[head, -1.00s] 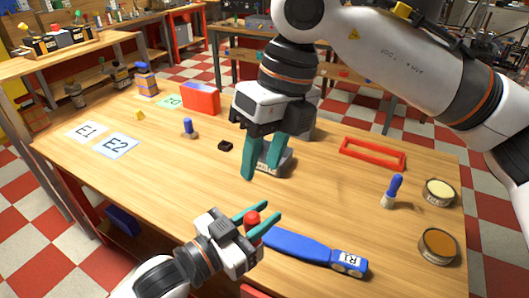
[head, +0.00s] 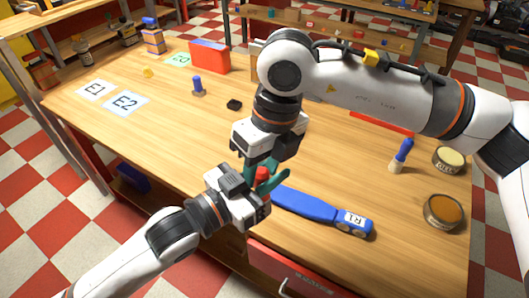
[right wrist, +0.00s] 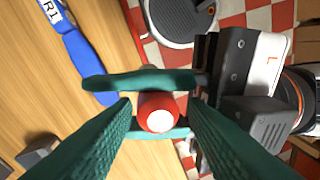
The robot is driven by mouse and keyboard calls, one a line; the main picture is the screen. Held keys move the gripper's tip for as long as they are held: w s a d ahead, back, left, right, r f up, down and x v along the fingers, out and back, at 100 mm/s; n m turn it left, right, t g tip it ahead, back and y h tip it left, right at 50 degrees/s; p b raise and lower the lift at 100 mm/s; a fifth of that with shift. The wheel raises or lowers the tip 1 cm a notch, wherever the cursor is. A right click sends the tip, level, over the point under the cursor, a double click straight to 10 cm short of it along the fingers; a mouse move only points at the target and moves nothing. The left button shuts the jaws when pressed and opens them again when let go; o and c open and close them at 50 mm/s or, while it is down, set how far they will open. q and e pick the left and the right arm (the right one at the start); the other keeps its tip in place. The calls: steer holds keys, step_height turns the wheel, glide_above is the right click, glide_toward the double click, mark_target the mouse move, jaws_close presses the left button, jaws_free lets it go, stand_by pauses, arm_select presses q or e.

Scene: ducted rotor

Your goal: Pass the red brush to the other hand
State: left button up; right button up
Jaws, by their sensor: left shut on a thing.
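The red brush (head: 262,173) is held over the front edge of the workbench, with its red handle end up. My left gripper (head: 265,182) is shut on it. In the right wrist view, the red handle (right wrist: 158,112) stands between the left gripper's two green fingers (right wrist: 158,100). My right gripper (head: 260,164) comes down from above. Its open fingers (right wrist: 158,104) flank the red handle, with a gap on each side. The lower part of the brush is hidden.
A blue paddle-like tool marked R1 (head: 310,207) lies just right of the grippers. A blue-handled brush (head: 403,153) and two round tins (head: 443,211) stand at the right. Cards E1 (head: 95,89) and E2 (head: 125,103) lie at the left. A red box (head: 209,56) stands behind.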

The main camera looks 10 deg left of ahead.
steer(key=c, duration=0.6)
arm_select(q)
steer(key=o, duration=1.1)
arm_select(e)
steer(key=shift+c, duration=1.3)
